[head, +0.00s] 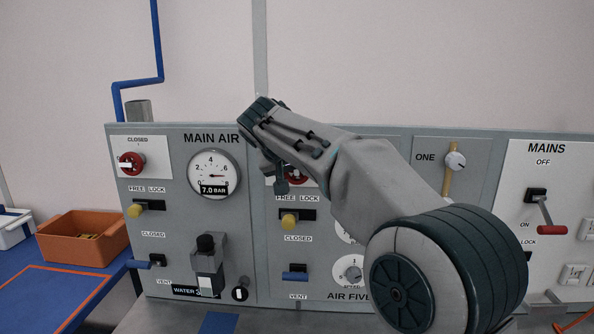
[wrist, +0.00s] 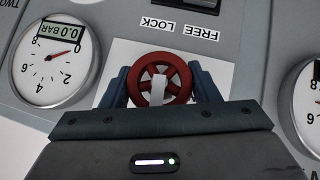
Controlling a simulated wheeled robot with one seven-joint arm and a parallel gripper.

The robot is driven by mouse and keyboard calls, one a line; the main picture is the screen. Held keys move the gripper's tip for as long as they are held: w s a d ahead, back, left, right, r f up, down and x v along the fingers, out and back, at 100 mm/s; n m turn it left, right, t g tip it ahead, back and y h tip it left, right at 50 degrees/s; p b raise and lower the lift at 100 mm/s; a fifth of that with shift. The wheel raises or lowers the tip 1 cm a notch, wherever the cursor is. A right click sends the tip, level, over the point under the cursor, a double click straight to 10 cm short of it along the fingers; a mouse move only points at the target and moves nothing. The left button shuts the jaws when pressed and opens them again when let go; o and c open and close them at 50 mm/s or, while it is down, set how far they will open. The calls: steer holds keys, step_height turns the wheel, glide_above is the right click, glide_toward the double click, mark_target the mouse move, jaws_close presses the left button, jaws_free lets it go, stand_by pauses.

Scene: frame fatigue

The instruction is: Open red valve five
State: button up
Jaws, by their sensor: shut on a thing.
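A red valve wheel (wrist: 160,81) with a white bar across it shows in the wrist view on a white plate. My gripper (wrist: 160,88) has its two blue fingers on either side of the wheel and is shut on it. In the head view my gripper (head: 280,165) reaches to the middle panel, and the red wheel (head: 296,176) shows only in part behind it. The label "AIR FIVE" (head: 348,296) stands at the bottom of that panel. Its upper label is hidden by my arm.
Another red valve (head: 130,163), marked CLOSED, is on the MAIN AIR panel, with a gauge (head: 213,174) at 7.0 bar. In the wrist view a gauge (wrist: 54,62) reads 0.0 bar. Yellow-knobbed lock switches (head: 289,219) sit below the valves. A red-handled MAINS lever (head: 546,215) stands at right.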

steer(key=n+h, duration=0.1)
steer(key=h, duration=0.1)
steer(key=shift+a+n+h+p, duration=0.15)
steer(key=shift+n+h+p, duration=0.15)
steer(key=shift+p, duration=0.05)
steer(key=n+t+h, duration=0.1)
steer(key=n+h, duration=0.1)
steer(key=h, duration=0.1)
steer(key=shift+f+b, duration=0.1)
steer(key=shift+b, duration=0.25)
steer(key=n+t+h+b, duration=0.1)
steer(key=n+h+b, duration=0.1)
steer(key=h, duration=0.1)
steer(key=shift+f+n+t, duration=0.1)
steer(key=shift+n+t, duration=0.2)
steer(key=shift+n, duration=0.1)
steer(key=shift+n+t+h+b, duration=0.9)
steer(key=shift+n+h+b, duration=0.25)
steer(key=shift+n, duration=0.25)
steer(key=shift+r, duration=0.2)
steer(key=o, duration=1)
steer(key=b+v, duration=0.2)
steer(key=v, duration=1.2)
steer(key=shift+f, duration=0.15)
